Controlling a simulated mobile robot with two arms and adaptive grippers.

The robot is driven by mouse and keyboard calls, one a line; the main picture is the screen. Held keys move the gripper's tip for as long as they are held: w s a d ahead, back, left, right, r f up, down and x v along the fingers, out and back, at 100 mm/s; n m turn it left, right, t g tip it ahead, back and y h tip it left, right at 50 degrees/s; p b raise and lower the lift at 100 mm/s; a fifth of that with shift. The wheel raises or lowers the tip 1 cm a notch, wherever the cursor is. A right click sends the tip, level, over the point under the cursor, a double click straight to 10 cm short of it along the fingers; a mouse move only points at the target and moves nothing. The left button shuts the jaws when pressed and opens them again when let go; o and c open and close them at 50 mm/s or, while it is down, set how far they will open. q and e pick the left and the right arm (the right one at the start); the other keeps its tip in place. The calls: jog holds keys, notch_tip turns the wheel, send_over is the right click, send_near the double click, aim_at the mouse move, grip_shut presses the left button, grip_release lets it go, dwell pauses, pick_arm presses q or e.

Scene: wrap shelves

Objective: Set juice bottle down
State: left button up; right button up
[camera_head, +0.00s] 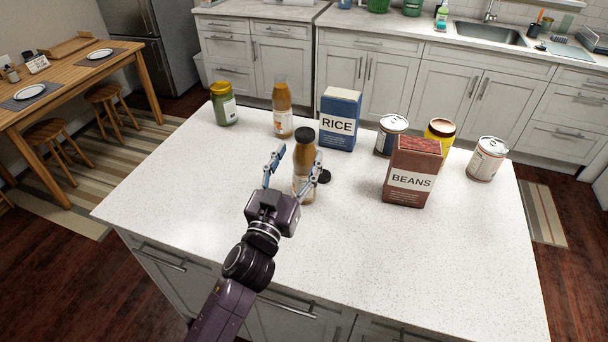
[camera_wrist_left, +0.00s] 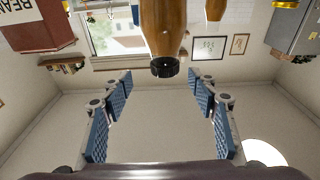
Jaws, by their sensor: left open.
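A juice bottle (camera_head: 304,150) with a dark cap and amber-brown contents stands upright on the white island counter (camera_head: 400,260). My left gripper (camera_head: 295,166) is open, with one blue-padded finger on each side of the bottle in the head view. In the left wrist view, which is upside down, the bottle (camera_wrist_left: 163,28) with its black cap shows at the top centre, beyond the open fingers (camera_wrist_left: 160,92). The pads look apart from it. The gripper hides part of the bottle's lower body. My right gripper is not in view.
A similar bottle (camera_head: 282,108), a green jar (camera_head: 223,104), a blue rice box (camera_head: 340,118), several cans and jars, and a red beans box (camera_head: 412,172) stand behind and right. The front counter is clear.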

aim_at(302, 141)
pick_arm(q)
jog(key=shift+x, duration=1)
jog(key=shift+w+r+p, duration=0.25)
jog(key=shift+w+p, duration=0.35)
jog(key=shift+w, duration=0.05)
jog(key=x, duration=0.1)
jog(key=p+x, duration=0.1)
jog(key=x, duration=0.1)
jog(key=shift+w+a+f, duration=0.1)
jog(key=shift+w+a, duration=0.05)
jog(key=shift+a, duration=0.05)
jog(key=shift+w+d, duration=0.2)
jog(key=shift+w, duration=0.3)
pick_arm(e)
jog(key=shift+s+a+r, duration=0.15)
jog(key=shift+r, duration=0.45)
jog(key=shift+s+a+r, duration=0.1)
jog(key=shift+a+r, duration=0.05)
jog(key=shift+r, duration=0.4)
pick_arm(q)
jog(key=shift+c, duration=0.5)
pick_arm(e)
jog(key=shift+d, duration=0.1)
pick_arm(q)
grip_shut()
